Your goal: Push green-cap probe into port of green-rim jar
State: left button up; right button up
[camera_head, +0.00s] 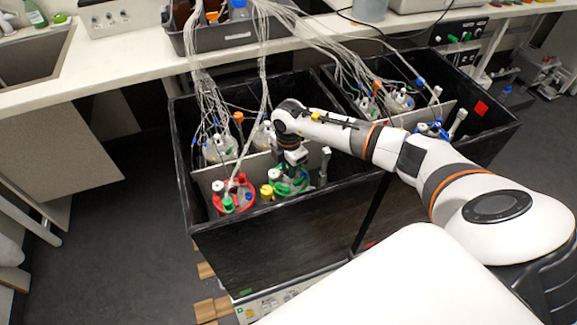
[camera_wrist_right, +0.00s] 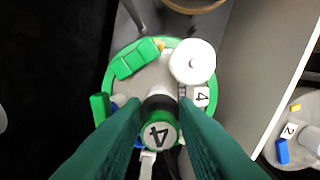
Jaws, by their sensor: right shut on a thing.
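The green-rim jar (camera_head: 290,182) stands in the front row of the black box, under my right gripper. In the right wrist view its green rim (camera_wrist_right: 108,80) surrounds a grey lid. My right gripper (camera_head: 292,154) points down over this lid. In the right wrist view the right gripper (camera_wrist_right: 160,112) is shut on the green-cap probe (camera_wrist_right: 160,135), whose cap top bears a 4. The probe's dark body is over the lid's middle; its lower end and the port are hidden, so I cannot tell whether it is inserted. My left gripper is not in view.
A red-rim jar (camera_head: 219,206) stands left of the green-rim jar, with a yellow cap (camera_head: 267,191) between them. On the lid are a white cap (camera_wrist_right: 192,62) and a green block (camera_wrist_right: 136,58). A grey divider (camera_wrist_right: 262,75) runs close on the right. Cables hang behind.

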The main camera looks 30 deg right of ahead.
jog(key=shift+f+b, duration=0.3)
jog(key=shift+f, duration=0.25)
jog(key=o, duration=1.1)
jog(key=shift+r, duration=0.1)
notch_tip(320, 180, up, 12)
jog(key=shift+f, duration=0.1)
